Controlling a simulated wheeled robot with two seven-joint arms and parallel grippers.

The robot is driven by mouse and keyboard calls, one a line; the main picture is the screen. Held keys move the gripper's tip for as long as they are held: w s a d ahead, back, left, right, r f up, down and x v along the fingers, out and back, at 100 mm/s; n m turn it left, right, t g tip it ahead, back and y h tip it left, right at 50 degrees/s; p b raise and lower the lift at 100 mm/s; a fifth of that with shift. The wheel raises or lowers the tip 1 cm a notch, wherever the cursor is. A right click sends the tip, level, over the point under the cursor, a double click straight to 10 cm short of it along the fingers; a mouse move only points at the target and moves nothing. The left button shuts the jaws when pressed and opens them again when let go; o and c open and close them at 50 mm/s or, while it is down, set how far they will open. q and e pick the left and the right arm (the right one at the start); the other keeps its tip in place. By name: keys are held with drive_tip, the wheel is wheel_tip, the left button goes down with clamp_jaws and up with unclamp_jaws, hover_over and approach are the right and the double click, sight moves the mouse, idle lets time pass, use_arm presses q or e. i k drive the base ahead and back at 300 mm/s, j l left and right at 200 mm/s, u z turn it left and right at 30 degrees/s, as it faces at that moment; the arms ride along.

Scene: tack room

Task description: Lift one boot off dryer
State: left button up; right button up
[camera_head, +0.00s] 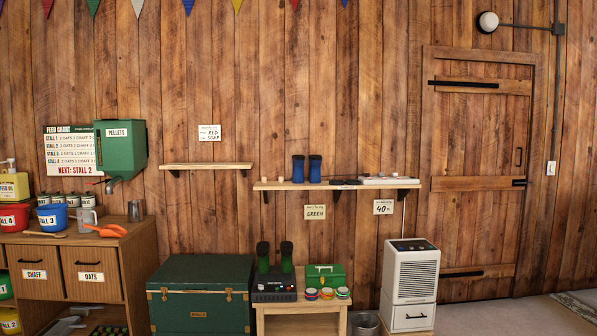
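Two dark green boots stand upright side by side on a dark boot dryer (273,291). The left boot (263,257) and the right boot (287,257) seem to rest on its top; the exact contact is too small to tell. The dryer sits on the left part of a low wooden table (302,308) against the back wall. Neither of my grippers is in view.
A green toolbox (325,276) and several colored tins (327,293) stand right of the dryer. A green trunk (201,300) is left of the table, a white appliance (410,280) right. Two blue boots (307,169) stand on the wall shelf (337,185) above.

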sight(262, 248)
drive_tip(key=i+u, duration=0.4)
drive_tip(key=i, duration=2.05)
drive_tip(key=i+j+z, duration=0.1)
drive_tip(key=i, duration=0.65)
drive_tip(key=i+z, duration=0.2)
drive_tip(key=i, duration=0.2)
drive_tip(key=i+j+z, duration=0.2)
drive_tip(key=i, duration=0.2)
drive_tip(key=i+j+z, duration=0.25)
drive_tip(key=i+l, duration=0.05)
drive_tip(key=i, duration=0.05)
